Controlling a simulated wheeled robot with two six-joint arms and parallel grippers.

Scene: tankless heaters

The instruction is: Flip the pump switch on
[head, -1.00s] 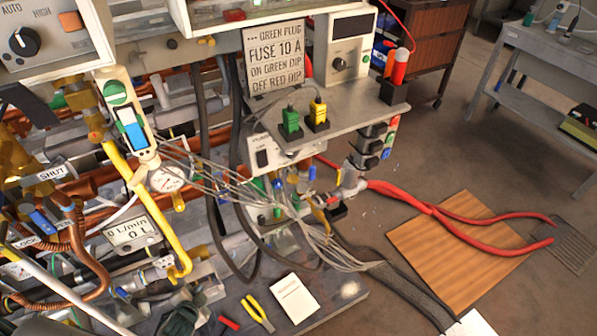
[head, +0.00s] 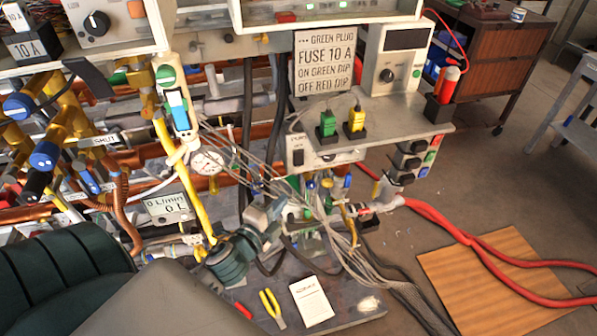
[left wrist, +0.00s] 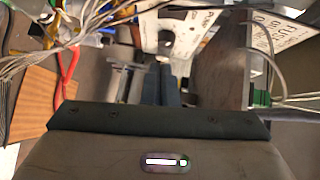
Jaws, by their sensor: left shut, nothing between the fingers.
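The pump switch (head: 298,157) is a small black rocker on a white panel (head: 322,154) under the grey shelf. My left gripper (head: 272,208) is in front of the pipes, below and a little left of that panel. It is shut and empty, apart from the switch. In the left wrist view the dark closed fingers (left wrist: 162,80) point toward the white panel (left wrist: 195,30), which shows upside down with partly readable lettering. A dark spot on it may be the switch; I cannot tell which way the rocker is set. My right gripper is not in view.
Grey cables (head: 245,160) hang beside the panel. Green (head: 328,124) and yellow (head: 356,119) plugs stand on the shelf. A sign (head: 325,61) is above. Copper pipes and a yellow pipe (head: 192,190) crowd the left. Yellow pliers (head: 271,307) and a paper (head: 311,301) lie below.

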